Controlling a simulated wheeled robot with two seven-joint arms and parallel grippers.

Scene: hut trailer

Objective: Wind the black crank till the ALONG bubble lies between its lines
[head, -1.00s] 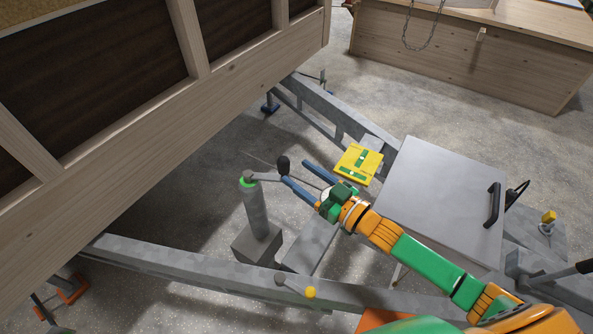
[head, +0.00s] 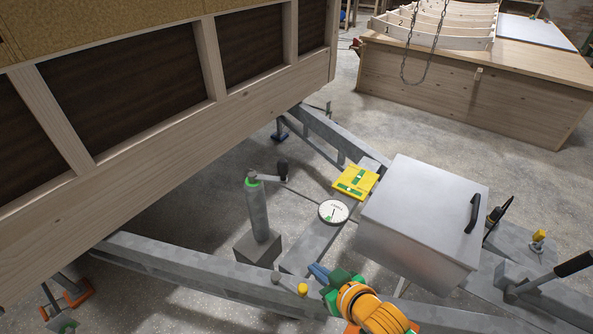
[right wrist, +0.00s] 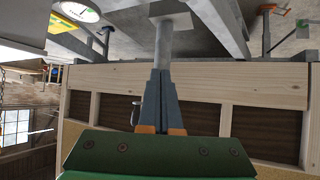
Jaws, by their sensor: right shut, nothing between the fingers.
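The black crank handle (head: 282,170) stands on a short arm at the top of the grey jack post (head: 258,210), beside a green ring. The yellow level plate (head: 356,182) with two green vials lies on the frame to the right; its bubbles are too small to read against their lines. My right gripper (head: 317,271) is shut and empty, below and right of the crank and apart from it. In the right wrist view its blue fingers (right wrist: 159,78) are together, with the jack post (right wrist: 172,42) beyond them. My left gripper is not in view.
A round white dial (head: 334,211) sits on the middle beam. A grey lidded box (head: 425,205) stands to its right. A yellow-tipped lever (head: 302,289) is close to my right gripper. The wooden hut wall (head: 170,130) rises on the left.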

